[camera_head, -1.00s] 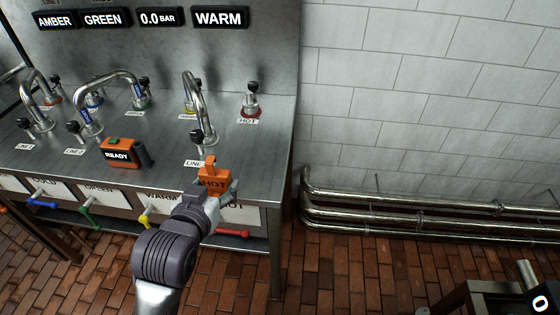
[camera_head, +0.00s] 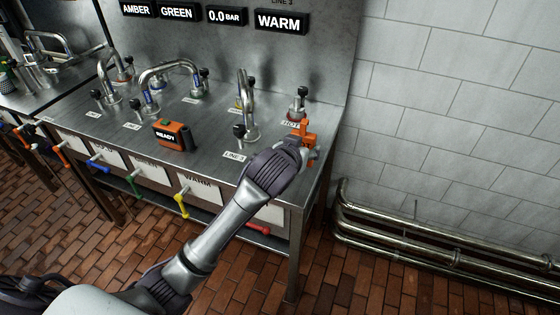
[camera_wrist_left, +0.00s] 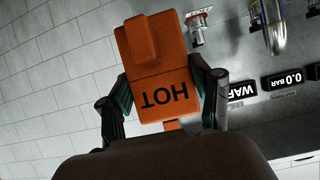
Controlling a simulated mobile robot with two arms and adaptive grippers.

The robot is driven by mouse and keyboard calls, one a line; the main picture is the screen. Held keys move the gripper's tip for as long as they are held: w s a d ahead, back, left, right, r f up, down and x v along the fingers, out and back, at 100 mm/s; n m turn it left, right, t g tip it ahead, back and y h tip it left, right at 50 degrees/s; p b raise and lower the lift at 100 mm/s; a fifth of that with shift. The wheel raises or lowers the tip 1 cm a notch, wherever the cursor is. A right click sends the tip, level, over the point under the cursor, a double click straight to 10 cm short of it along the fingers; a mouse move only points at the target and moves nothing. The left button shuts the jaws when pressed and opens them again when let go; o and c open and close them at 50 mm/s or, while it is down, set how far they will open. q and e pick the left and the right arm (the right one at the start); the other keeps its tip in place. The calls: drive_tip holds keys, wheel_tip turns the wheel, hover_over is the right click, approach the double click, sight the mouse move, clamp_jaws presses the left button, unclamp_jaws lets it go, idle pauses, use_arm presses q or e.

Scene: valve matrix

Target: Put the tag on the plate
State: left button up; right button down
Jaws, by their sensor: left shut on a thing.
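The orange tag (camera_head: 306,129) is in my left gripper (camera_head: 311,153), near the right end of the steel bench in the head view. In the left wrist view the tag (camera_wrist_left: 160,62) shows the word HOT upside down, with the two fingers of my left gripper (camera_wrist_left: 162,108) closed on its sides. A small white plate marked HOT (camera_head: 290,124) lies on the bench in front of a black-knobbed valve (camera_head: 298,102). The tag is just right of this plate and partly overlaps the view of it. I cannot tell whether they touch. My right gripper is not in view.
An orange READY box (camera_head: 174,135) stands on the bench (camera_head: 205,152). Curved pipes with black-knobbed valves, one a tall pipe (camera_head: 247,105), stand left of the tag. Coloured handles, such as a yellow one (camera_head: 181,205), hang along the front. Wall pipes (camera_head: 400,237) run at right.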

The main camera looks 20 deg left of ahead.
use_arm(q)
drive_tip(key=a+f, duration=0.2)
drive_tip(key=w+a+f+p, duration=0.1)
drive_tip(key=a+f, duration=0.5)
drive_tip(key=shift+w+f, duration=0.2)
drive_tip(key=shift+w, duration=0.2)
drive_tip(key=shift+f, duration=0.25)
drive_tip(key=shift+f, duration=0.15)
drive_tip(key=o, duration=1.1)
drive_tip(key=shift+o, duration=0.2)
drive_tip(key=shift+r, duration=0.2)
